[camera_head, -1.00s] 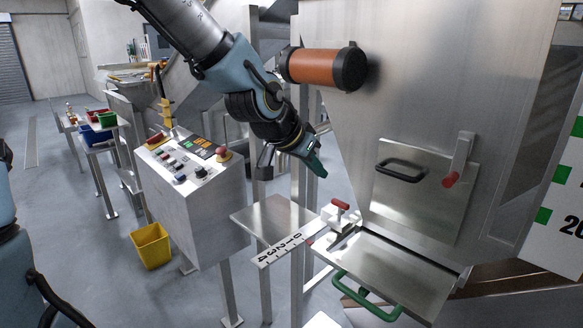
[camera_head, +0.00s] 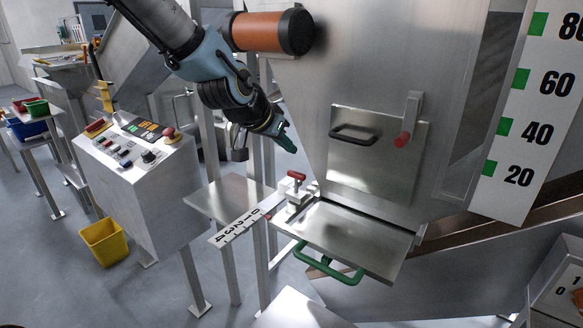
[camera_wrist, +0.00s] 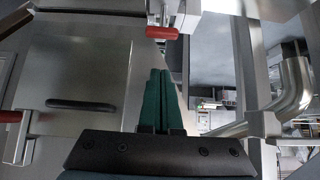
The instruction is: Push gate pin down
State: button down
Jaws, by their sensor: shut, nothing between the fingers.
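The gate pin, with a red T-shaped top (camera_head: 297,175), stands upright in a metal block at the left edge of the slide gate plate (camera_head: 350,238). In the wrist view the red pin top (camera_wrist: 150,32) is near the upper middle, beyond the fingertips. My gripper (camera_head: 291,147) has green fingers, shut and empty. It is above the pin in the head view, apart from it. The wrist view shows the two fingers together (camera_wrist: 160,75). The gate has a green handle (camera_head: 328,264) at its front and a numbered scale (camera_head: 238,226) at its left.
The hopper panel has a hatch (camera_head: 372,160) with a black handle and a red-tipped latch (camera_head: 405,136). A control box (camera_head: 135,175) stands left. An orange cylinder (camera_head: 262,32) juts out above my gripper. A yellow bin (camera_head: 104,242) is on the floor.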

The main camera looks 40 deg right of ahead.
send_over(295, 179)
jog(key=a, duration=0.1)
notch_tip(295, 179, down, 4)
jog(key=shift+f+p, duration=0.6)
jog(key=shift+f, duration=0.25)
notch_tip(295, 179, down, 3)
jog(key=b, duration=0.3)
jog(key=shift+a, duration=0.15)
jog(key=shift+s, duration=0.1)
